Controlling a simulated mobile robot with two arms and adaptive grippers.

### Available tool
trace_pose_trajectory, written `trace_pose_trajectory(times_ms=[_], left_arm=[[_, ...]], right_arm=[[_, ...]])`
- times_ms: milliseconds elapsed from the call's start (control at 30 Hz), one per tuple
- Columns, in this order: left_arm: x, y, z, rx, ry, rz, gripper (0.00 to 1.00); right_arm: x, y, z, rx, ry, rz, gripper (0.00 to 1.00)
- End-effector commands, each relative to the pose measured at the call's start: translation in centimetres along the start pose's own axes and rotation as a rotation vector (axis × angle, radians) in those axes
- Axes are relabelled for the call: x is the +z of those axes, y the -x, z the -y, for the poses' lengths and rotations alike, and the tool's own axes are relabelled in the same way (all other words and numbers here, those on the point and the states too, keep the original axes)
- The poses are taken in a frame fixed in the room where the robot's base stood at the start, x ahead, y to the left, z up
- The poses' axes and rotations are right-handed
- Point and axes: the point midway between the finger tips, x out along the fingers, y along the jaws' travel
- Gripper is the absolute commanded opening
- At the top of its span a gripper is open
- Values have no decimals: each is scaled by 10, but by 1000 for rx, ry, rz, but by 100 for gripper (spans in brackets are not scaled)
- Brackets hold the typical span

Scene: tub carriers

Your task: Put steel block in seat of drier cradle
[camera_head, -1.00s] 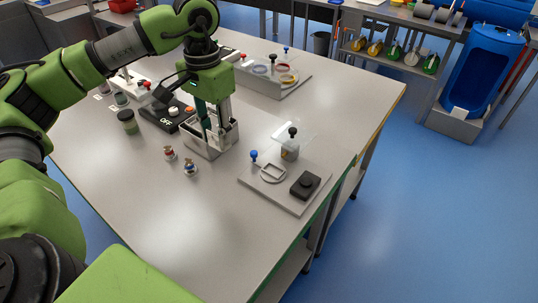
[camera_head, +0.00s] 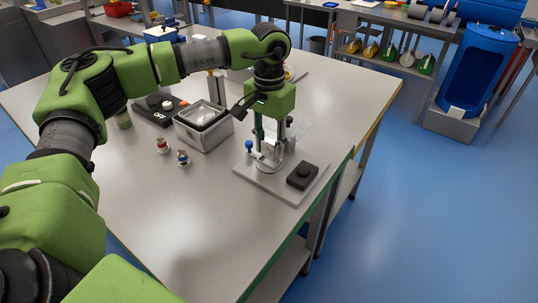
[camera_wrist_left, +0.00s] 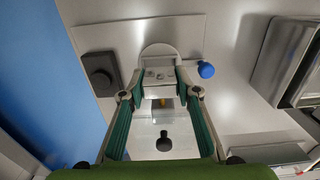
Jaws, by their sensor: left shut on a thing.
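My left gripper (camera_head: 268,156) points down over the drier cradle, a grey base plate (camera_head: 264,185) near the right part of the table. In the left wrist view its green fingers (camera_wrist_left: 160,92) are shut on the steel block (camera_wrist_left: 160,76), a small pale metal piece between the fingertips. A pale round piece (camera_wrist_left: 158,51) of the cradle shows just beyond the block. The block and fingers hide most of the seat, so I cannot tell whether the block touches it. My right gripper is not in view.
The cradle bears a blue knob (camera_head: 249,146), a black box (camera_head: 302,176) and a clear panel (camera_wrist_left: 172,140) with a dark knob (camera_wrist_left: 164,141). A steel tub (camera_head: 204,128) stands left of it. Two small fittings (camera_head: 183,158) stand nearby. The front table area is clear.

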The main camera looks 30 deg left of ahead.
Motion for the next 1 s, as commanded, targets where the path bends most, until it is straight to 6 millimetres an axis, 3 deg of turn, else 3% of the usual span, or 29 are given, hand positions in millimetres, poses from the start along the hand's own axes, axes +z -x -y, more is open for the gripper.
trace_pose_trajectory(times_ms=[33,167,700,733,767,800,1000], left_arm=[[1,-15,1,-1,1,1,4],[0,-20,1,0,1,-1,4],[1,-31,1,0,1,3,4],[2,-30,1,0,1,4,35],[2,-30,1,0,1,5,43],[2,-31,0,0,0,6,47],[2,-31,0,0,0,7,47]], right_arm=[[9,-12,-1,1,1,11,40],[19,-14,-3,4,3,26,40],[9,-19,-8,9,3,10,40],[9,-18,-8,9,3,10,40],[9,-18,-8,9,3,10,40],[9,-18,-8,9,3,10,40],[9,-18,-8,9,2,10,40]])
